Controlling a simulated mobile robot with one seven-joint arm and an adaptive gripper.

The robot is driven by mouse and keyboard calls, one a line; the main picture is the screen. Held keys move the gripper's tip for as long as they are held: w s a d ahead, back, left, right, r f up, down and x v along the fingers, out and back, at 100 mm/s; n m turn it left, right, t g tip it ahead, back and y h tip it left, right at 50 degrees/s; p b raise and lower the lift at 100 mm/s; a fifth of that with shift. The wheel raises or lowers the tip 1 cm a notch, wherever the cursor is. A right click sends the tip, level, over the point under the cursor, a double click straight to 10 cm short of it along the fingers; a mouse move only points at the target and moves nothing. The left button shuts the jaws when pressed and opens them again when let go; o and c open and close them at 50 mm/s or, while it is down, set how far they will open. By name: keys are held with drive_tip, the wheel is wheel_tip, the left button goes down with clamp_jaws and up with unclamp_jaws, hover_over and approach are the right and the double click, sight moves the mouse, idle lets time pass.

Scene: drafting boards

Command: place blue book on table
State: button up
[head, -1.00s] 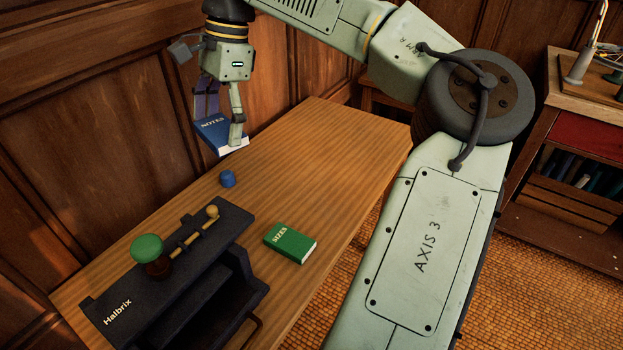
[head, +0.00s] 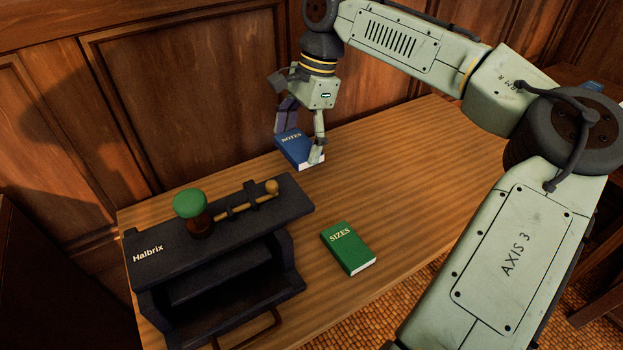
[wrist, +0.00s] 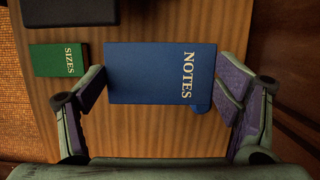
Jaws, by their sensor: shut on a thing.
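The blue book, titled NOTES (head: 294,147), is in my gripper (head: 301,152) near the back of the wooden table (head: 395,165). One finger is at each end of the book. In the wrist view the blue book (wrist: 150,75) lies flat across the picture between the two fingers (wrist: 165,90), cover toward the camera. It looks to be above the table top; the exact gap cannot be told. A small blue piece (wrist: 203,109) shows at the book's edge in the wrist view, mostly hidden by the book.
A green book titled SIZES (head: 347,248) lies on the table's front part. A black Halbrix machine (head: 225,225) with a green knob (head: 190,203) stands at the left. The table to the right of the blue book is clear. A wood-panelled wall (head: 200,90) rises behind.

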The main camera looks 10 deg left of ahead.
wheel_tip(320, 180, down, 11)
drive_tip(key=shift+f+p, duration=0.1)
drive_tip(key=shift+p, duration=0.4)
drive_tip(key=shift+f, duration=0.1)
drive_tip(key=o, duration=1.1)
drive_tip(key=shift+w, duration=0.1)
drive_tip(key=b+v, duration=0.1)
drive_tip(key=v, duration=1.1)
drive_tip(key=shift+d, duration=0.1)
